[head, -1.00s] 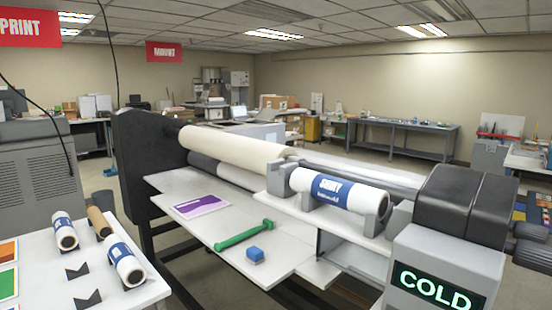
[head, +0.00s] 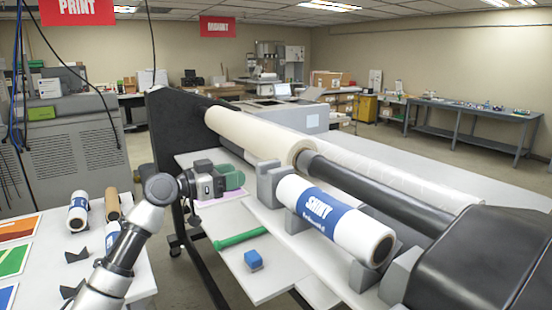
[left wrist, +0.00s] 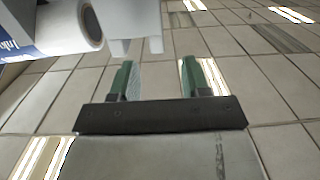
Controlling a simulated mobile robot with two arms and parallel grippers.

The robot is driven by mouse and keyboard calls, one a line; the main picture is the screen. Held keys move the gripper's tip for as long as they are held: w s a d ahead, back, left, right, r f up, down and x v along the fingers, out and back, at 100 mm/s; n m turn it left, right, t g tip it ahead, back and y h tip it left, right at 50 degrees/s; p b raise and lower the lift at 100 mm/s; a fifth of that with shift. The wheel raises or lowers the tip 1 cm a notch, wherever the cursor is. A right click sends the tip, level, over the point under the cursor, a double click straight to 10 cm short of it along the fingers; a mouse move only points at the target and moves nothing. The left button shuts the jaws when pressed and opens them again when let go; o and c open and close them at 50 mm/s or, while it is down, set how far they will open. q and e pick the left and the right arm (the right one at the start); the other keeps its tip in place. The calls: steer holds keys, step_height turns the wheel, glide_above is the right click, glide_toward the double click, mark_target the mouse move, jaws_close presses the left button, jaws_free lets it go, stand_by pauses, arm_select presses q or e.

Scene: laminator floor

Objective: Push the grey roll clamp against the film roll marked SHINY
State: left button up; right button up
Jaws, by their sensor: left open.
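The white film roll marked SHINY (head: 335,222), with a blue label, lies on grey supports in the head view. A grey upright block (head: 268,184), which looks like the roll clamp, stands at its far left end; I cannot tell there if they touch. In the left wrist view, a roll end (left wrist: 93,27) shows top left, with a pale grey block (left wrist: 133,22) close beside it. My left gripper (head: 236,180) is open and empty, left of the grey block and apart from it; its green fingers show in the left wrist view (left wrist: 158,80). My right gripper is out of view.
A green bar (head: 240,239) and a blue block (head: 253,260) lie on the white shelf below the roll. Another grey block (head: 400,274) stands by the roll's near end. A cream roll (head: 260,135) lies behind.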

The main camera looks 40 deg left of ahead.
mark_target(269, 162)
arm_select(q)
steer(key=p+x, duration=0.2)
steer(key=x, duration=0.1)
steer(key=r+p+x, duration=0.1)
steer(key=p+x, duration=0.1)
steer(key=x, duration=0.1)
steer(key=p+x, duration=0.2)
steer(key=x, duration=0.2)
steer(key=shift+s+d+r, duration=0.15)
steer(key=shift+d+r, duration=0.1)
steer(key=shift+r, duration=0.05)
steer(key=shift+w+f, duration=0.1)
steer(key=shift+w, duration=0.1)
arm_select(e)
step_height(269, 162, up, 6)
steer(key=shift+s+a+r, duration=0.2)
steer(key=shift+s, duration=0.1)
arm_select(q)
steer(key=shift+c, duration=0.5)
jaws_close()
steer(key=shift+f, duration=0.1)
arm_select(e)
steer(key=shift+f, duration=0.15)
